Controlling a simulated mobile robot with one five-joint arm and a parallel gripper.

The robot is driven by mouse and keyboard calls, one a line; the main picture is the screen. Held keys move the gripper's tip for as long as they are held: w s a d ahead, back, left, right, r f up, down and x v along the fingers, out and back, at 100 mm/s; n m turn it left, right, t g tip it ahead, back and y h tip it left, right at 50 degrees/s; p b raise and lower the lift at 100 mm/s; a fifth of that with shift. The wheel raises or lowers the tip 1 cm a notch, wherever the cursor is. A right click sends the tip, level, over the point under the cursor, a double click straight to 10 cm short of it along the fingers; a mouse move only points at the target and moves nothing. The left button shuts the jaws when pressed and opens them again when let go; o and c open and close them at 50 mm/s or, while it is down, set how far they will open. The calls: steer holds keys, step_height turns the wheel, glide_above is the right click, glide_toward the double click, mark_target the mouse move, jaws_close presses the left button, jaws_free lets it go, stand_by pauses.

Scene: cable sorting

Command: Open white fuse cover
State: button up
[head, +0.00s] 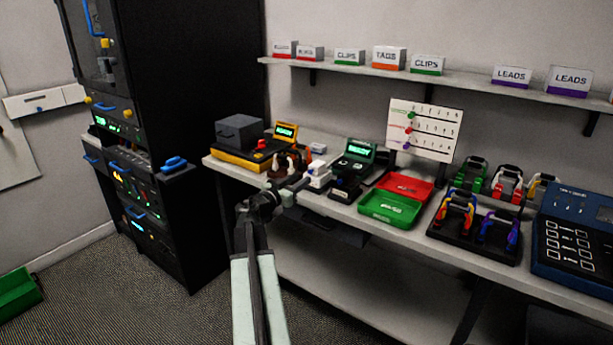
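A small white object (318,174) stands on the bench, left of the dark device with a green screen. It may be the white fuse cover, but it is too small to tell whether it is open or closed. My arm reaches up from the bottom of the head view. My gripper (298,186) is at the bench's front edge, just left of and in front of the white object. I cannot tell whether they touch, or whether the fingers are open.
Left of my gripper is a yellow-and-black device (240,158). Right are a red tray (405,185), a green tray (391,208), a rack of coloured clamps (470,245) and a blue panel (575,240). A black equipment rack (222,210) stands left. A labelled-box shelf (450,80) hangs above.

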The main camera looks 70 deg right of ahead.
mark_target(310, 172)
steer(key=x, duration=0.5)
jaws_close()
steer(key=shift+s+f, duration=0.1)
stand_by(1.1)
steer(key=shift+d, duration=0.25)
steer(key=shift+a, duration=0.2)
steer(key=shift+r+p, duration=0.2)
steer(key=shift+p, duration=0.4)
